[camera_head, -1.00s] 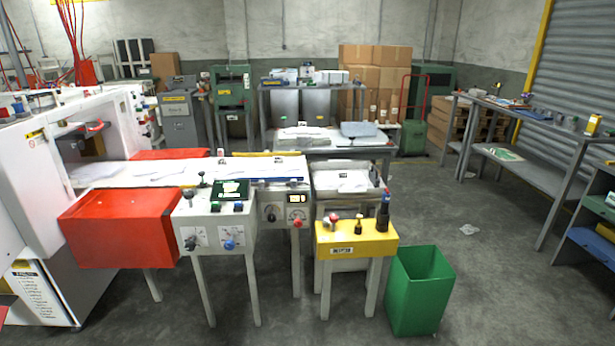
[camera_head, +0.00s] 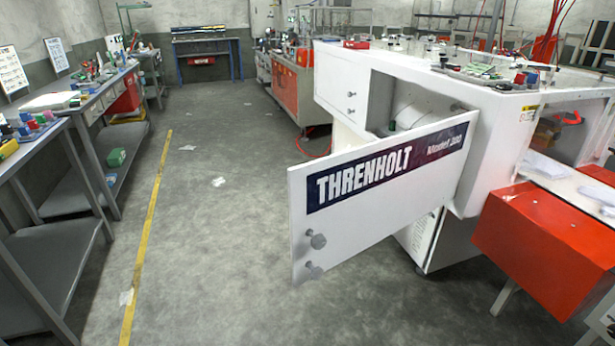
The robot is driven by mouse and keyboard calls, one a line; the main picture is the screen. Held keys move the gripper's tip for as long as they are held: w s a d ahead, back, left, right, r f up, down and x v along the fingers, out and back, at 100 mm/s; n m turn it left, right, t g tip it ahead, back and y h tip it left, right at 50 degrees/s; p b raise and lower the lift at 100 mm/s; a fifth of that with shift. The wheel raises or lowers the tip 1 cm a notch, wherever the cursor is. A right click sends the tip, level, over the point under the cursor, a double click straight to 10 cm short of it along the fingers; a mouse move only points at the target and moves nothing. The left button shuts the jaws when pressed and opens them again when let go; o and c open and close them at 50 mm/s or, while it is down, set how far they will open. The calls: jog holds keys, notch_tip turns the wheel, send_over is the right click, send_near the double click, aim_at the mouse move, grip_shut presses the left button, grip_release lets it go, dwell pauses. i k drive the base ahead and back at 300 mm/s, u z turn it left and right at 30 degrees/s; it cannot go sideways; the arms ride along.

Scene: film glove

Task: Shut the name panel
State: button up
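The name panel (camera_head: 365,222) is a white hinged door with a dark blue band reading THRENHOLT. It stands swung open from the white machine (camera_head: 505,115), and its free edge points toward the lower left. Two round knobs (camera_head: 316,241) sit near that free edge. Behind the panel, the machine's opening (camera_head: 400,100) shows a pale roller inside. The panel hides part of the opening and the machine's lower side. My gripper is not in view.
A red box-shaped cover (camera_head: 545,235) juts out at the right of the machine. Grey workbenches (camera_head: 80,145) line the left side. A yellow floor line (camera_head: 146,240) runs along the aisle, and the grey floor between benches and panel is mostly clear.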

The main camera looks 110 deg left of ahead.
aim_at(356, 198)
jog(key=u, duration=2.75)
jog(key=i, duration=1)
jog(key=z, duration=1.55)
jog(key=k, duration=1.15)
jog(key=u, duration=1.75)
